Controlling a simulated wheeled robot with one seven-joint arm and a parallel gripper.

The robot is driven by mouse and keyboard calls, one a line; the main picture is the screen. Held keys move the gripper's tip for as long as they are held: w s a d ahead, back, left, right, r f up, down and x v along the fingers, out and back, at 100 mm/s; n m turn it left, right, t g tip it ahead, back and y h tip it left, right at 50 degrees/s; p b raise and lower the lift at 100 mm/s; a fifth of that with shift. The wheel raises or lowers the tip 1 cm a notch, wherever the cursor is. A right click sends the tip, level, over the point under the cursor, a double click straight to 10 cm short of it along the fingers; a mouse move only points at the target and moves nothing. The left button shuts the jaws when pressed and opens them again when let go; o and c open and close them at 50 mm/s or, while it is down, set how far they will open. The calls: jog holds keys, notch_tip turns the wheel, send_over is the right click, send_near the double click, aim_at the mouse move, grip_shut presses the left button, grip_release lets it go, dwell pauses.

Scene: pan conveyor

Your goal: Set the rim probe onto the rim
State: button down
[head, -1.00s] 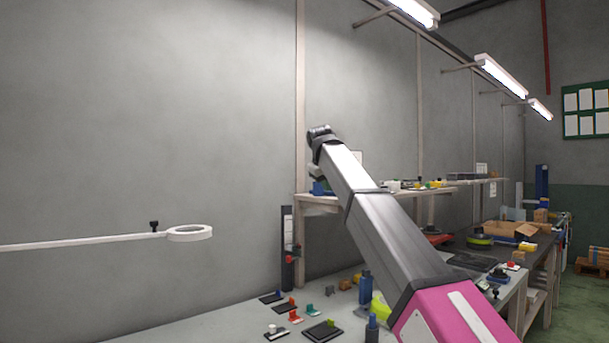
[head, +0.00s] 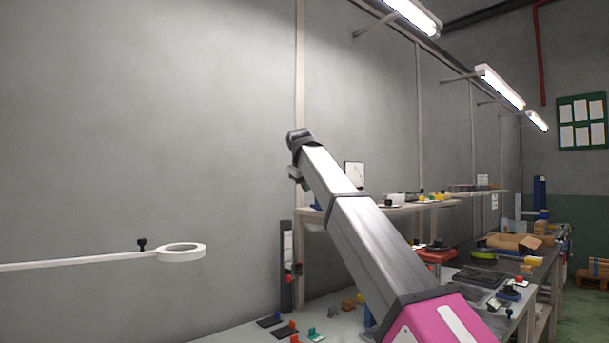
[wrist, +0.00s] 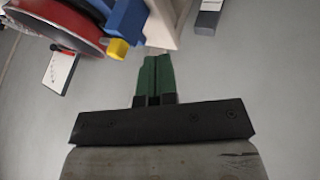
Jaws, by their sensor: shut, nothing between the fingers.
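My gripper (wrist: 157,62) shows in the wrist view with its two green fingers together and nothing between them. Ahead and left of the fingers is a blue part (wrist: 124,22) with a yellow tip (wrist: 118,48). It lies against a red round thing with a dark rim (wrist: 62,22), cut off by the picture edge. I cannot tell for certain which thing is the rim probe or which is its rim.
A pale post or block (wrist: 168,20) stands just beyond the fingertips. A white plate with a red mark (wrist: 60,70) and a grey block (wrist: 208,18) are near.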

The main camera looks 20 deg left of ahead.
jog(key=shift+w+d+f, duration=0.1)
jog(key=shift+w+d, duration=0.2)
jog(key=shift+w, duration=0.35)
jog(key=shift+w+d+f, duration=0.1)
jog(key=shift+w+d, duration=0.2)
jog(key=shift+w, duration=0.35)
jog(key=shift+w+d+f, duration=0.1)
jog(key=shift+w+d, duration=0.2)
jog(key=shift+w, duration=0.35)
